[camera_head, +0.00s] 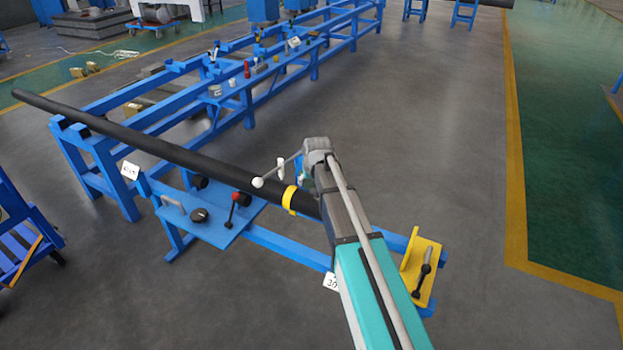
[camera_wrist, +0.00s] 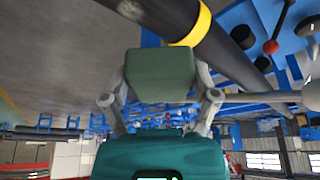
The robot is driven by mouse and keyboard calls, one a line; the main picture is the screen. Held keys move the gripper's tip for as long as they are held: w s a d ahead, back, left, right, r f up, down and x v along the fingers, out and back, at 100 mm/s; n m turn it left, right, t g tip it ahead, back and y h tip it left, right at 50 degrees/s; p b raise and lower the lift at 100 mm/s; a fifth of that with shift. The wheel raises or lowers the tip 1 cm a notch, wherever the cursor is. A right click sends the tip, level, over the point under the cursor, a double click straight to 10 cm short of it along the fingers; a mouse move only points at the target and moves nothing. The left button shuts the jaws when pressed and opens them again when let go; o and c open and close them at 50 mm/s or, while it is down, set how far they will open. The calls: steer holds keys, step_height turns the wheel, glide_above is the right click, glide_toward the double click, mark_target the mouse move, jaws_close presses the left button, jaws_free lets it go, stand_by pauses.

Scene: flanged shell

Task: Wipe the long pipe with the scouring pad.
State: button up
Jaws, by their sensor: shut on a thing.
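The long pipe (camera_head: 150,143) is dark and lies across blue supports, running from the far left down to my arm in the head view. A yellow band (camera_head: 289,199) circles it near my arm. In the wrist view the pipe (camera_wrist: 228,52) slants across the upper right, with its yellow band (camera_wrist: 195,28). My gripper (camera_wrist: 162,98) is shut on the scouring pad (camera_wrist: 160,72), a dark green block, close by the pipe. I cannot tell whether pad and pipe touch. In the head view my arm hides the gripper and pad.
A blue shelf (camera_head: 212,222) under the pipe carries a red-knobbed lever (camera_head: 235,198) and dark round parts. A white-balled rod (camera_head: 258,182) stands out near my arm. A yellow bracket (camera_head: 420,272) is at right. Blue racks (camera_head: 250,100) stand behind; grey floor (camera_head: 430,130) at right is clear.

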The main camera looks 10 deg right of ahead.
steer(key=shift+w+d+f+b, duration=0.25)
steer(key=shift+w+d, duration=0.1)
steer(key=shift+w, duration=0.15)
steer(key=shift+w+d+f+b, duration=0.2)
steer(key=shift+w+d, duration=0.15)
steer(key=shift+w, duration=0.15)
